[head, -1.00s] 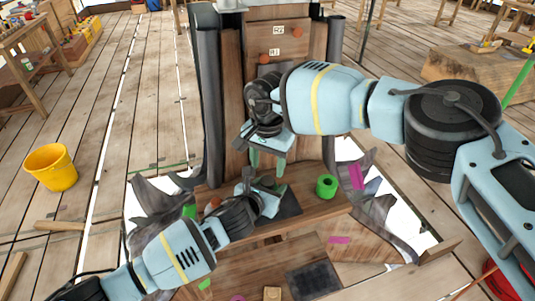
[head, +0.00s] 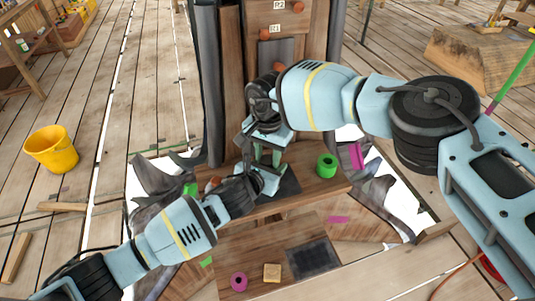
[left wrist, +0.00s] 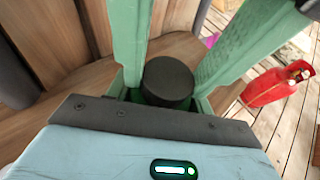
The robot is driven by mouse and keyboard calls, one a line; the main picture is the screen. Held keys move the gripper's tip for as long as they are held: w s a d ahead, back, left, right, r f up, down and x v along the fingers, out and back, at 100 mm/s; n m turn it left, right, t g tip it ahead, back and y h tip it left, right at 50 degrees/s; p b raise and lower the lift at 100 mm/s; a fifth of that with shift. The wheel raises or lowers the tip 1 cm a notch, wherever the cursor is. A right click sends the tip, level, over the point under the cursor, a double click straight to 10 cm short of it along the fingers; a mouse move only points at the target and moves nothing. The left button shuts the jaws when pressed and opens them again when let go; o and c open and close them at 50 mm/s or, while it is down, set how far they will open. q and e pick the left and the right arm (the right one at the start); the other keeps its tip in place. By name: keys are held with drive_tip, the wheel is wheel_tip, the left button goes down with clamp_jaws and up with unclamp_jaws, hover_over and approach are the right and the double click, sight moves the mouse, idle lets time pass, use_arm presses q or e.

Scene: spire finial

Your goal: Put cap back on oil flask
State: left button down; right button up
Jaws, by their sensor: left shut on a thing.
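A round black cap (left wrist: 168,82) shows in the left wrist view, above something dark green that is mostly hidden; I take that to be the oil flask (left wrist: 160,100). My left gripper (head: 268,182) is shut on the flask low over the wooden bench. My right gripper (head: 267,157) comes down from above. Its two green fingers stand on either side of the cap in the left wrist view. I cannot tell whether they grip the cap or are clear of it. Whether the cap is seated is hidden.
A green ring (head: 326,165) stands on the bench to the right, near a magenta piece (head: 356,156). A dark pad (head: 285,180) lies under the grippers. A yellow bucket (head: 51,149) stands far left. A red bottle (left wrist: 278,84) is on the floor.

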drive_tip(key=shift+c, duration=1.3)
drive_tip(key=m, duration=0.6)
drive_tip(key=shift+m, duration=0.4)
drive_tip(key=o, duration=1.1)
drive_tip(key=shift+s, duration=0.1)
drive_tip(key=shift+r, duration=2.3)
